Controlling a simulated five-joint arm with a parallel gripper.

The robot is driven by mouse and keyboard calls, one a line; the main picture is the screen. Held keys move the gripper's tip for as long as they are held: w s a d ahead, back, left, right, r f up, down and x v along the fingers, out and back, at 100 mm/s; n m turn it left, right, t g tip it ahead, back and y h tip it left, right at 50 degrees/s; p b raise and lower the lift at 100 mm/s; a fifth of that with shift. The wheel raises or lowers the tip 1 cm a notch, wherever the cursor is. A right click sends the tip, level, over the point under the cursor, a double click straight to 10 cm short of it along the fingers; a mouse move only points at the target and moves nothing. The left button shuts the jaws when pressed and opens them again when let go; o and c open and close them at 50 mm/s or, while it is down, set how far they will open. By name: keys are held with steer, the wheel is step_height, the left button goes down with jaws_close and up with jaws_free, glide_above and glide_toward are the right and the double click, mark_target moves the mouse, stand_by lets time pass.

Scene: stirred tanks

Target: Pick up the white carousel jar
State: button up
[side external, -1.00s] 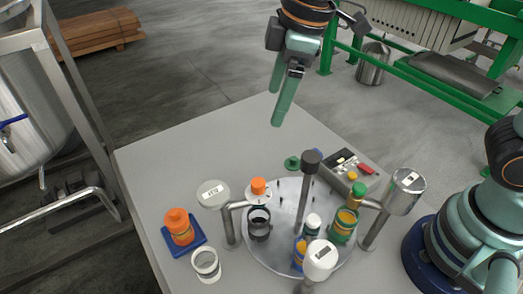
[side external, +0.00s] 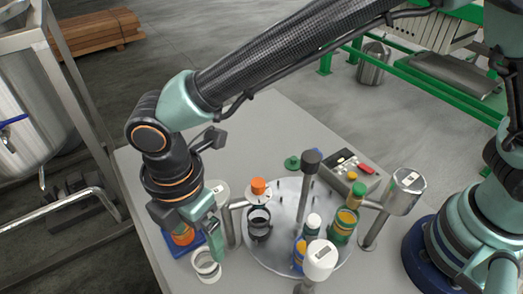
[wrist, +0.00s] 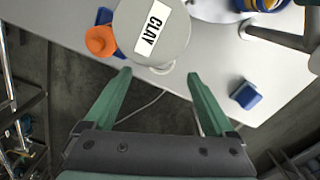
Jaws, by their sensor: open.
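A white open-topped jar (side external: 206,265) stands on the grey table at the front left, beside the carousel plate rather than on it. My gripper (side external: 212,245) is open and empty, with its green fingers just above or beside this jar in the side view; contact cannot be told. The wrist view shows both fingers spread (wrist: 157,88). The round carousel plate (side external: 282,196) carries several jars.
Posts with round heads (side external: 320,260) (side external: 405,190) surround the carousel, with a dark-topped central post (side external: 311,160). A grey control box (side external: 352,175) sits behind. A blue block (wrist: 246,95) lies near the table edge.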

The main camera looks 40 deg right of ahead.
mark_target(205, 258)
steer(key=shift+s+f, duration=0.1)
steer(key=shift+f, duration=3.35)
steer(key=shift+c, duration=0.3)
jaws_close()
